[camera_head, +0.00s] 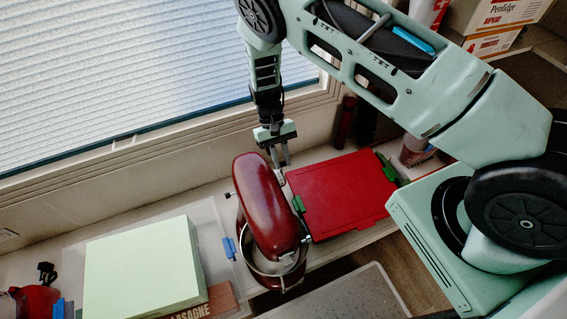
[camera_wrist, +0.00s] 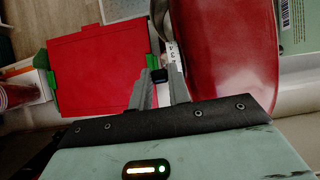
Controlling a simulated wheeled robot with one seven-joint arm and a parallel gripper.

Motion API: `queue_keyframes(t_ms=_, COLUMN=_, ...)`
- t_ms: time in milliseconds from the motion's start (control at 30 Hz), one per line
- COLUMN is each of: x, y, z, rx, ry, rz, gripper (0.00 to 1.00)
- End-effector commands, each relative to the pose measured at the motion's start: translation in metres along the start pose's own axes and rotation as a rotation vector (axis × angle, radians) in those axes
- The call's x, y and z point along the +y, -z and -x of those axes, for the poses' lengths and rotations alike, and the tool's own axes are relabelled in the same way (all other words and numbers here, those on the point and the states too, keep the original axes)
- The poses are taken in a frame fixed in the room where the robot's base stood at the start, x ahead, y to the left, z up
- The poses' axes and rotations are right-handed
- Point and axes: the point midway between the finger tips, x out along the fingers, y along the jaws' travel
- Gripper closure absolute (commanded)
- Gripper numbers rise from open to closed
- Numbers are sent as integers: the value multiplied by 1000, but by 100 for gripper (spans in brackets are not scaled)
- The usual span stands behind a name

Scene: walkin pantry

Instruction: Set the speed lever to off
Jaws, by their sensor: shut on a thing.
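A red stand mixer (camera_head: 262,205) with a metal bowl (camera_head: 275,262) stands on the counter. In the wrist view its glossy red side (camera_wrist: 220,45) fills the upper right. A white strip with numbers (camera_wrist: 173,53) runs along that side. The speed lever's small black knob (camera_wrist: 159,76) shows beside the strip, between my fingers. My gripper (camera_head: 279,163) reaches down at the mixer's back right side. In the wrist view my gripper (camera_wrist: 158,78) is shut on the lever knob. The head view does not show the lever at the fingers clearly.
A red lidded box (camera_head: 340,195) with green clips lies close right of the mixer. A pale green box (camera_head: 143,268) and a clear container with a blue clip (camera_head: 229,247) stand to the left. The window wall is close behind my gripper.

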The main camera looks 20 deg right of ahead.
Motion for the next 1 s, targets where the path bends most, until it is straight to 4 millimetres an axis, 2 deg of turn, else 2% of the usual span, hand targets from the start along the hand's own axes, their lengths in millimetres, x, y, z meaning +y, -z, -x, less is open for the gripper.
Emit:
queue_keyframes(t_ms=33, x=1, y=12, z=-5, rx=-34, ry=3, rz=0, gripper=100)
queue_keyframes(t_ms=300, x=1, y=27, z=-5, rx=-236, ry=3, rz=-1, gripper=100)
queue_keyframes(t_ms=600, x=0, y=33, z=-3, rx=-366, ry=2, rz=1, gripper=100)
queue_keyframes(t_ms=1000, x=0, y=33, z=0, rx=-405, ry=1, rz=0, gripper=100)
